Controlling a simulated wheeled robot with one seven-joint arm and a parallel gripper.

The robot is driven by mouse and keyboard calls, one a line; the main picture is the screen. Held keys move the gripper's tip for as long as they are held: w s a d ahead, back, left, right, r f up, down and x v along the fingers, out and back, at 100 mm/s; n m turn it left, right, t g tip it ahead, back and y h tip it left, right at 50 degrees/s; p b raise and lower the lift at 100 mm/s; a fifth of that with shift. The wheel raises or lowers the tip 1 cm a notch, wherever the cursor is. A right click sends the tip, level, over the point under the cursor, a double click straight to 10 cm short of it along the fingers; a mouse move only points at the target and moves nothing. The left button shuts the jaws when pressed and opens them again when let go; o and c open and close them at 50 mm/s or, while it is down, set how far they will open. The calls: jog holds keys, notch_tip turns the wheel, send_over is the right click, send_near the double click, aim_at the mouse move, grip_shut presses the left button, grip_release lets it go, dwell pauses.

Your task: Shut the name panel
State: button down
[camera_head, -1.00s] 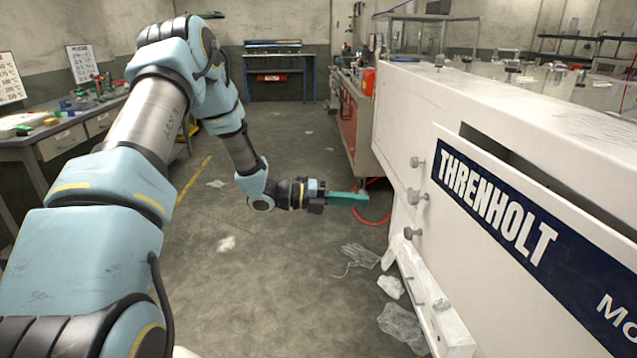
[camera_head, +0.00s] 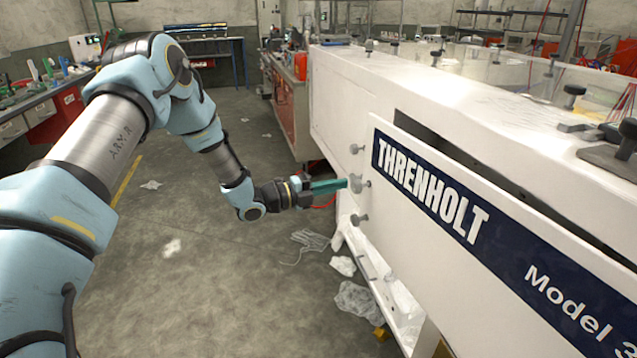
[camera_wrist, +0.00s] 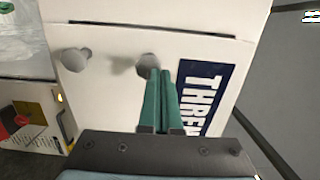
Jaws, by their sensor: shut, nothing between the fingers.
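The name panel (camera_head: 425,250) is a white plate with a dark blue band reading THRENHOLT, on the side of the white machine at the right of the head view. A dark gap (camera_head: 480,165) shows along its upper edge. My gripper (camera_head: 346,184) has teal fingers, shut and empty. In the wrist view its tips (camera_wrist: 160,72) overlap a knob (camera_wrist: 148,62); I cannot tell if they touch.
Crumpled clear plastic (camera_head: 358,300) and a thin wire tangle (camera_head: 308,240) lie on the floor below the machine. A red cabinet bench (camera_head: 285,100) stands behind. A cluttered workbench (camera_head: 45,110) is at the left. The floor between is mostly open.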

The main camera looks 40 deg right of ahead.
jog(key=shift+x, duration=0.8)
